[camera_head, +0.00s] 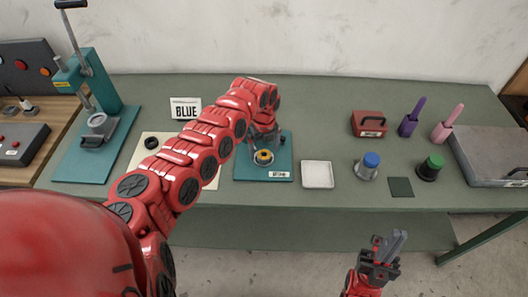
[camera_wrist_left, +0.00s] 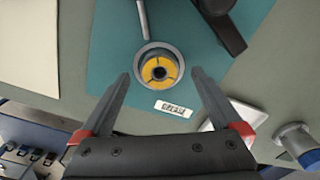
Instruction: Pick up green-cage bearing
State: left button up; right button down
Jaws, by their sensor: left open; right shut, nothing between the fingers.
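My left gripper (camera_head: 263,143) is above the teal plate near the middle of the bench. Its two fingers are spread in the left wrist view (camera_wrist_left: 161,76). A round part with a yellow ring and dark centre (camera_head: 263,157) sits in a metal cup on that plate. In the left wrist view the yellow part (camera_wrist_left: 160,70) lies between the fingertips, with the fingers apart from it. I cannot make out a green cage in either view. A small dark ring (camera_head: 151,143) lies on the cream mat. My right gripper (camera_head: 386,248) is shut and empty, in front of the bench.
A teal press (camera_head: 95,75) stands at the left. A white tray (camera_head: 318,174), a blue-topped pot (camera_head: 369,165) and a green-topped pot (camera_head: 431,166) stand right of the plate. A sign reads BLUE (camera_head: 186,108). A red box (camera_head: 368,124) and a grey case (camera_head: 490,155) are further right.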

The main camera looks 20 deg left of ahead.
pick_arm(q)
jog(key=shift+f, duration=0.8)
jog(key=c, duration=1.5)
grip_shut()
jog(key=shift+r, duration=0.15)
